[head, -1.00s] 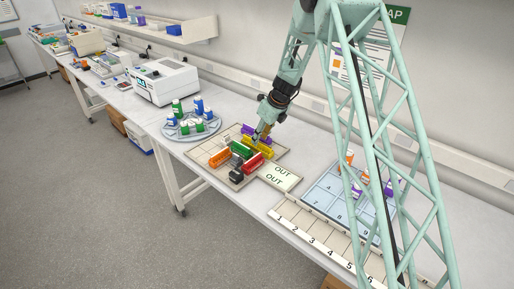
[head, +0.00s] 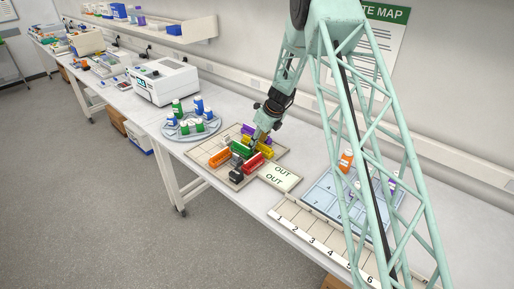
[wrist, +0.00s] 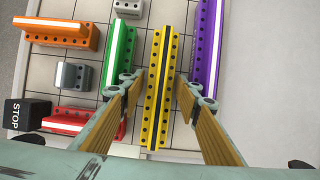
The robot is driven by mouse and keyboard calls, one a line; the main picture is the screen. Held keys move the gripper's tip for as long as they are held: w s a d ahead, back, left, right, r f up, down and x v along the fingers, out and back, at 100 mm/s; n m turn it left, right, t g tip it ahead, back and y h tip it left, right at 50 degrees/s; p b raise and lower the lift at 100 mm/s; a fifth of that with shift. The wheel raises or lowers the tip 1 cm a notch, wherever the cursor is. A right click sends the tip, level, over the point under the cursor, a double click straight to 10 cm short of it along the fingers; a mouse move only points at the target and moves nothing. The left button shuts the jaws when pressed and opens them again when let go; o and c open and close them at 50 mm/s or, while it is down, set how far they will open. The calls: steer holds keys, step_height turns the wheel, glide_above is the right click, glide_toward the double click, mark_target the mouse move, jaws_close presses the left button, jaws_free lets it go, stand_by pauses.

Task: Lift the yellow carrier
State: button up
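The yellow carrier (wrist: 161,90) is a long bar with a dark stripe along its top and holes along its edges. It lies on the gridded tray (wrist: 45,71), between the green carrier (wrist: 120,55) and the purple carrier (wrist: 207,45). In the head view the yellow carrier (head: 268,143) is partly hidden by my gripper (head: 254,147). In the wrist view my gripper (wrist: 158,92) is open, one finger on each side of the yellow carrier. A gap shows on both sides. The left finger is close to the green carrier, the right one close to the purple carrier.
On the tray are also an orange carrier (wrist: 60,33), a red carrier (wrist: 75,122), grey blocks (wrist: 73,76) and a black STOP block (wrist: 26,114). An OUT plate (head: 281,175) adjoins the tray. A round rack of bottles (head: 191,126) stands to the left.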

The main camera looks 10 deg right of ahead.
stand_by(0.4)
steer(key=c, duration=0.7)
steer(key=shift+r, duration=0.15)
steer(key=shift+r+p, duration=0.35)
steer(key=shift+r, duration=4.55)
